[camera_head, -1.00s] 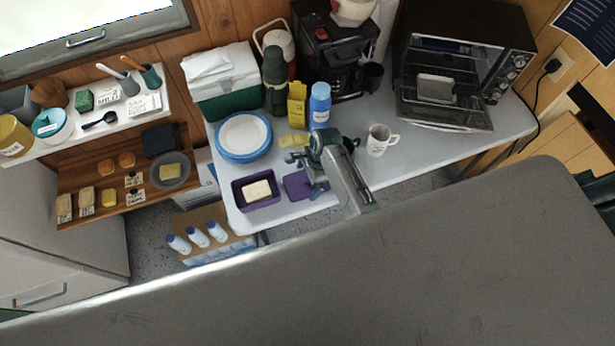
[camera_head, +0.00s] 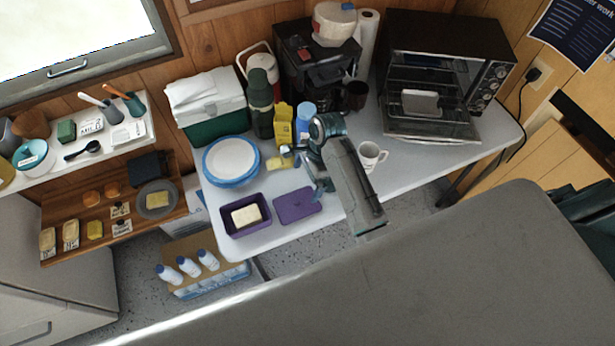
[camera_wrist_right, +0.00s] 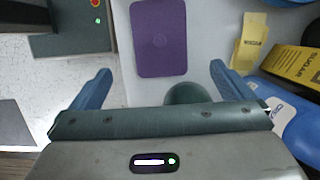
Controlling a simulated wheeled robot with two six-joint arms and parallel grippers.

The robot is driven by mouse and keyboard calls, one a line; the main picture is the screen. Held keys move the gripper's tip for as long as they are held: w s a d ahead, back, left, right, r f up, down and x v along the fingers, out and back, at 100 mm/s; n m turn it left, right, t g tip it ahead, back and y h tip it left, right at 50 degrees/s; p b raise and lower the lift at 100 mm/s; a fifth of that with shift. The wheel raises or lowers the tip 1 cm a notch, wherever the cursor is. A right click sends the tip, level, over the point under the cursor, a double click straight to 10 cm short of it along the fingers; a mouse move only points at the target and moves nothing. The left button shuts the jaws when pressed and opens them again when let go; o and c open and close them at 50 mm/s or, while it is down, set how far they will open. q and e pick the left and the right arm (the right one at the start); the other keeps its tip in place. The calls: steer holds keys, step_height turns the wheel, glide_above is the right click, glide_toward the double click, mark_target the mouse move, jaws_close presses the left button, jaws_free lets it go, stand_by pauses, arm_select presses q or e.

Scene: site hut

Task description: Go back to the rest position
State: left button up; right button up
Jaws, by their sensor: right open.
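My right gripper (camera_head: 303,168) is above the front part of the white table (camera_head: 425,150), its arm reaching in from the dark surface in front. In the right wrist view its two blue fingers (camera_wrist_right: 160,85) are spread with nothing between them. The purple lid (camera_head: 297,205) lies flat on the table, apart from the fingers; it also shows in the right wrist view (camera_wrist_right: 160,38). My left gripper is in neither view.
A purple box (camera_head: 232,222) holding a pale block stands left of the lid. Blue-rimmed plates (camera_head: 231,160), a yellow carton (camera_head: 283,125), a blue bottle (camera_head: 306,108) and a white mug (camera_head: 370,157) are close around the gripper. The toaster oven (camera_head: 440,75) stands behind with its door down.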

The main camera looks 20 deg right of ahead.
steer(key=shift+r, duration=0.35)
steer(key=shift+d, duration=0.1)
